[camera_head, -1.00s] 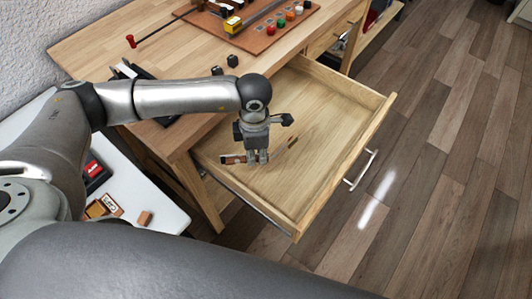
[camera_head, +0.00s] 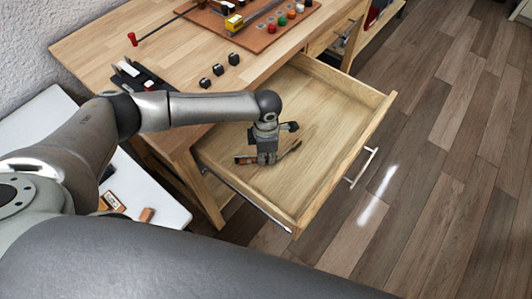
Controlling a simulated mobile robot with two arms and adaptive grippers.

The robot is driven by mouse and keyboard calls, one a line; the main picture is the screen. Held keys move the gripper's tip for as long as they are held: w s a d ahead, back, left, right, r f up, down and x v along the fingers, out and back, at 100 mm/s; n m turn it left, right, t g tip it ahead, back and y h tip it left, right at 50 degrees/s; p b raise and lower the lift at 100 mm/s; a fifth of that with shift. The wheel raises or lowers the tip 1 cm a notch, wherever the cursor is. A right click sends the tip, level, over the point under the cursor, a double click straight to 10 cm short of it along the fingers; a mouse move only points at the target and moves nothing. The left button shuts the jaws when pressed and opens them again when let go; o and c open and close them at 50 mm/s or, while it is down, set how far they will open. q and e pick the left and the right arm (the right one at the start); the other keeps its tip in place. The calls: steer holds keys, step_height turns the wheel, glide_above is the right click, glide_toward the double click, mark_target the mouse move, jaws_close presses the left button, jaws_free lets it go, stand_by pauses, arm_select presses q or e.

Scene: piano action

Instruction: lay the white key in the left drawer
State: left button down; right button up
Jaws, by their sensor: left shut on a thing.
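The left drawer (camera_head: 325,112) is pulled out from the desk, its floor bare around my gripper. My left gripper (camera_head: 267,160) points down inside the drawer area, near its left side, and is shut on the white key (camera_head: 289,151). The key is a long, thin piece that sticks out on both sides of the fingers. It looks brown, with a dark left end; its white face is hard to make out. It is low over the drawer floor; I cannot tell whether it touches. My right gripper is out of view.
The desk top (camera_head: 110,50) holds a tool board (camera_head: 262,38), several small black blocks (camera_head: 218,69) and a black tray (camera_head: 135,75). A white table (camera_head: 160,200) with small boxes stands at left. Another drawer (camera_head: 325,38) is further along the desk. Right of the drawer is open floor.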

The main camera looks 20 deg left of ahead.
arm_select(q)
steer(key=shift+f, duration=0.1)
steer(key=c, duration=1.8)
jaws_free()
steer(key=shift+f, duration=0.1)
steer(key=o, duration=0.5)
steer(key=shift+c, duration=0.2)
steer(key=shift+r, duration=0.2)
steer(key=shift+r, duration=0.25)
step_height(320, 180, up, 12)
steer(key=shift+f+b, duration=0.2)
steer(key=shift+b, duration=0.25)
